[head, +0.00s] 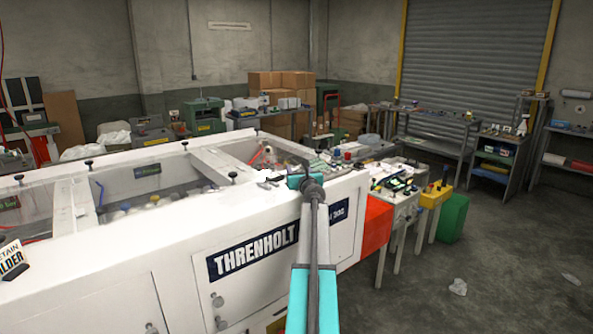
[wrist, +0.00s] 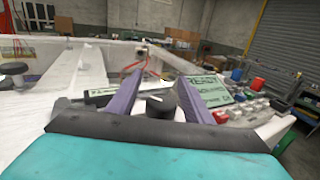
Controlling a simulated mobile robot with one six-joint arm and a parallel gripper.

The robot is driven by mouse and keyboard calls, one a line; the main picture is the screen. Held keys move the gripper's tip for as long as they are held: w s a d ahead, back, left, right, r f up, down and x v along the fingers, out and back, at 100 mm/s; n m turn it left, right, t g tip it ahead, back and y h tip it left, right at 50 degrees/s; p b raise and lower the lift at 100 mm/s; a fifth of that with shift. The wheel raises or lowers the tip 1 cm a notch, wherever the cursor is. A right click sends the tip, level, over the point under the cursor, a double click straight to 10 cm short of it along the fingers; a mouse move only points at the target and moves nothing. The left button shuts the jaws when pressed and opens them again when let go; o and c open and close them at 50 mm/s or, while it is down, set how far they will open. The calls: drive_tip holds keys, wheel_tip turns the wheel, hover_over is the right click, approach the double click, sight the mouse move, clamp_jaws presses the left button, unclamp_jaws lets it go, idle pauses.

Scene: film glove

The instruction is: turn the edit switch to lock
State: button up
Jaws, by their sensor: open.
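A black rotary knob (wrist: 160,106) with a pale pointer mark shows in the wrist view, low in the middle; I take it for the edit switch, but no lettering beside it is readable. My gripper (wrist: 160,77) is open, with one purple finger on each side of the knob in the picture. I cannot tell whether either finger touches it. In the head view my gripper (head: 290,180) is over the near right end of the white machine (head: 130,225), and my arm hides the knob there.
A green display (wrist: 212,89) and red and grey buttons lie right of the fingers. Red cables (wrist: 150,62) rise behind them. A bench (head: 392,205) with small items stands right of the machine, beside a green bin (head: 453,217). The floor at the right is mostly clear.

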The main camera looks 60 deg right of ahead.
drive_tip(key=c, duration=1)
drive_tip(key=shift+c, duration=0.3)
drive_tip(key=shift+f+t+y+b, duration=0.1)
drive_tip(key=shift+t+y+b, duration=0.25)
drive_tip(key=shift+b, duration=0.2)
drive_tip(key=shift+w+a+n, duration=0.15)
drive_tip(key=shift+n, duration=0.25)
drive_tip(key=o, duration=1.1)
drive_tip(key=shift+c, duration=0.2)
drive_tip(key=b+v, duration=0.3)
drive_tip(key=v, duration=1.1)
